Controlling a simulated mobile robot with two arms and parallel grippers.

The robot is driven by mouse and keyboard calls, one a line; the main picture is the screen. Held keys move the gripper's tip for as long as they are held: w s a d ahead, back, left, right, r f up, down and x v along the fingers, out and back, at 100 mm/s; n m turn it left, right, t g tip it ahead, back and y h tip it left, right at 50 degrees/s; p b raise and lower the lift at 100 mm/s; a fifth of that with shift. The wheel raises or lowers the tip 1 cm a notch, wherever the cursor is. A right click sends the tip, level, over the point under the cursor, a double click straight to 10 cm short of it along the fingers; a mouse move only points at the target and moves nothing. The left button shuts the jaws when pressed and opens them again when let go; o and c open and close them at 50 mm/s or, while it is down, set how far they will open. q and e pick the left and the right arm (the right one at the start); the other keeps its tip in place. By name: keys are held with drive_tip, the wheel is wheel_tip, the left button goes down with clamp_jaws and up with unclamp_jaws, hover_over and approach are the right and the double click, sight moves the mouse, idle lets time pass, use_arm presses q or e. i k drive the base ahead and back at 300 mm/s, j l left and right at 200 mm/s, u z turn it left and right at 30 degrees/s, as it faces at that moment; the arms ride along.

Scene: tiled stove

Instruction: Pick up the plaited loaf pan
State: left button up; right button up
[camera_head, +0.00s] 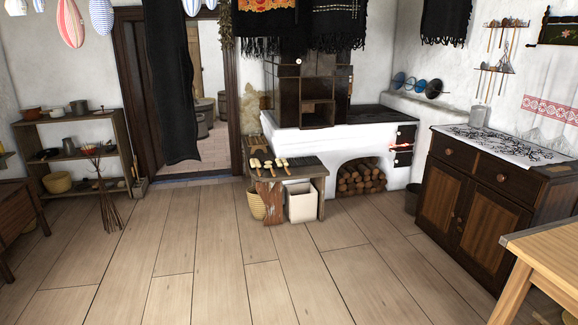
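I cannot make out a plaited loaf pan for certain in this view. Neither of my grippers is in view.
A white tiled stove (313,146) stands at the back, with a low bench (304,169) in front of it. A dark cabinet (487,185) and a light wooden table (552,246) are at the right. The plank floor (200,255) is clear in the middle.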

sight(255, 164)
drive_tip(key=i, duration=2.35)
